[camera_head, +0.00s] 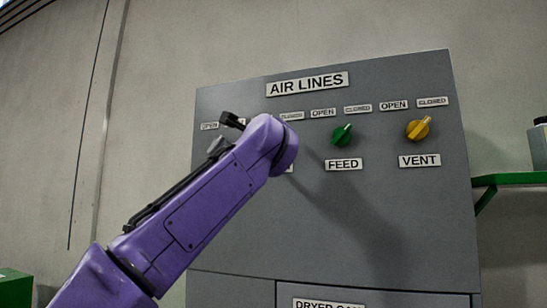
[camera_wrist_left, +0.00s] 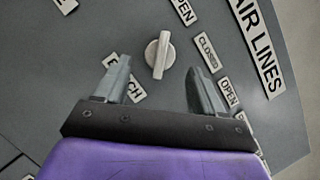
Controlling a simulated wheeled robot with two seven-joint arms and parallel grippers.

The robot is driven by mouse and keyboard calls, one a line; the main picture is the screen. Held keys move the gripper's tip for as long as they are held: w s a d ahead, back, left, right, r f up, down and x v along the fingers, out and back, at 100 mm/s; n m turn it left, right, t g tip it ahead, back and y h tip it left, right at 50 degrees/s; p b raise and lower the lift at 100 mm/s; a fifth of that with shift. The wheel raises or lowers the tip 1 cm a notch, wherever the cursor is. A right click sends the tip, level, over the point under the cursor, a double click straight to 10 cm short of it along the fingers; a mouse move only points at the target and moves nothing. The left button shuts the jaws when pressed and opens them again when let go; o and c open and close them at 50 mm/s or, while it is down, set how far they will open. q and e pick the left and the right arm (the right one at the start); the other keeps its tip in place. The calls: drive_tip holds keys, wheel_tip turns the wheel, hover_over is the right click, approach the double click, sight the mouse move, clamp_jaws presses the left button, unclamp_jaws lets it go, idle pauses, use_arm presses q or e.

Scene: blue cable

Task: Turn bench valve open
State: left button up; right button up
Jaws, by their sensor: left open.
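The bench valve is a light grey knob (camera_wrist_left: 158,55) on the grey panel in the left wrist view. One end of its ridge points nearer the OPEN label (camera_wrist_left: 183,11) than the CLOSED label (camera_wrist_left: 207,53). My left gripper (camera_wrist_left: 158,66) is open, its fingers apart on either side of the knob; I cannot tell how near they are in depth. One finger partly covers the BENCH label (camera_wrist_left: 136,91). In the head view my purple left arm hides the knob. My right gripper is in neither view.
The AIR LINES panel (camera_head: 240,240) also carries a green FEED knob (camera_head: 342,135) and a yellow VENT knob (camera_head: 418,129), right of my arm. A green shelf (camera_head: 510,179) with a grey box (camera_head: 539,145) is at the far right.

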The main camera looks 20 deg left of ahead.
use_arm(q)
drive_tip(key=b+v, duration=0.2)
drive_tip(key=v, duration=0.4)
drive_tip(key=shift+b, duration=0.4)
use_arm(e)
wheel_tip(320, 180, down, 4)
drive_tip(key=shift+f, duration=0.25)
use_arm(q)
drive_tip(key=shift+a, duration=0.1)
